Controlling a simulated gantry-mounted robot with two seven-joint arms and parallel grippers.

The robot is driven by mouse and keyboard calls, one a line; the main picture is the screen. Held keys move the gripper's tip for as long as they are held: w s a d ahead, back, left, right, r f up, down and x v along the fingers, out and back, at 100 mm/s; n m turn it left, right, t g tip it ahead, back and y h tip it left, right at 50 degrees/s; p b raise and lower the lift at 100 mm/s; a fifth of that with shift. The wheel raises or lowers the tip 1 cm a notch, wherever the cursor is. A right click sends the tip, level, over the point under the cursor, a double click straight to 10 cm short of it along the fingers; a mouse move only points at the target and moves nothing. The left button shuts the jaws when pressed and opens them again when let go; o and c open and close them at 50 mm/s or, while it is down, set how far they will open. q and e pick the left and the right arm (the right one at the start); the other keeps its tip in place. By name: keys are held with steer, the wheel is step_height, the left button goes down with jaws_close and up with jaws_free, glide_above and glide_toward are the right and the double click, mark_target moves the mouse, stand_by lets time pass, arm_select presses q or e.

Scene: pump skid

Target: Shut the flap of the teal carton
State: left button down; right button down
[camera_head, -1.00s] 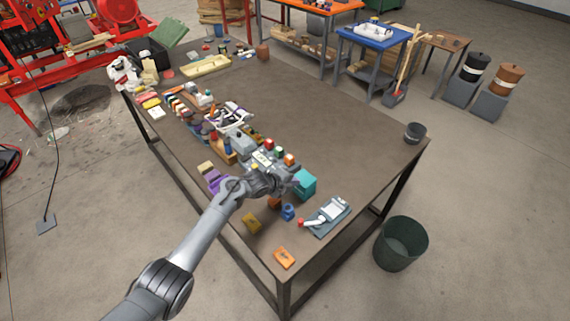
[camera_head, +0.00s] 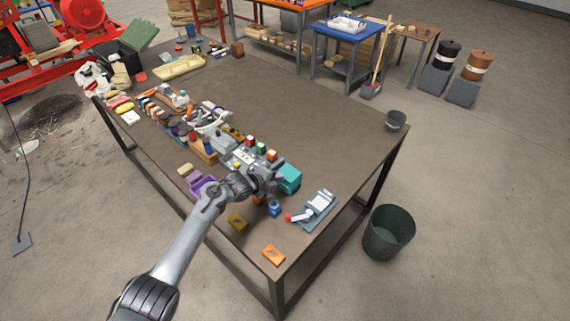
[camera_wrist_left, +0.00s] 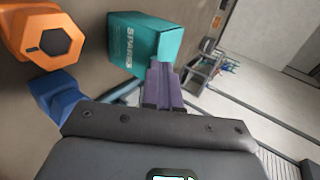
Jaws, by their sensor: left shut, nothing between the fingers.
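The teal carton (camera_head: 290,177) stands on the brown table, near its front right part. In the left wrist view the carton (camera_wrist_left: 140,42) shows pale "SPARES" lettering on one face. I cannot tell from these frames how far its flap is open. My left gripper (camera_head: 279,179) is at the carton's left side in the head view and partly covers it. Its purple fingers (camera_wrist_left: 162,82) are shut and empty, with the tips close to the carton's edge in the left wrist view; I cannot tell if they touch. My right gripper is not in view.
An orange hexagonal part (camera_wrist_left: 45,48) and a blue part (camera_wrist_left: 54,96) lie beside the carton. A grey fixture with a red-tipped handle (camera_head: 316,210) stands to its right. Several small items crowd the table's left side. The table's right middle is clear.

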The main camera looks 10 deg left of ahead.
arm_select(q)
steer(key=shift+w+d+b, duration=0.4)
steer(key=shift+w+b, duration=0.2)
steer(key=shift+b, duration=0.3)
steer(key=s+a+r+p, duration=0.45)
steer(key=s+r, duration=0.25)
steer(key=r, duration=0.3)
steer(key=s+d+f+n+g+y, duration=0.1)
steer(key=s+f+n+y, duration=0.1)
steer(key=s+f+n, duration=0.45)
steer(key=s+d+f+n+y, duration=0.1)
steer(key=s+f+n, duration=0.15)
steer(key=s, duration=0.75)
steer(key=s+a+r+n+g+y, duration=0.1)
steer(key=s+a+n+g, duration=0.15)
steer(key=s+n, duration=0.75)
steer(key=s+a+n+g+y, duration=0.1)
steer(key=s+a+n+g, duration=0.15)
steer(key=s, duration=1.35)
step_height(320, 180, up, 25)
steer(key=p, duration=2.5)
steer(key=shift+w+d, duration=0.15)
steer(key=shift+d, duration=0.25)
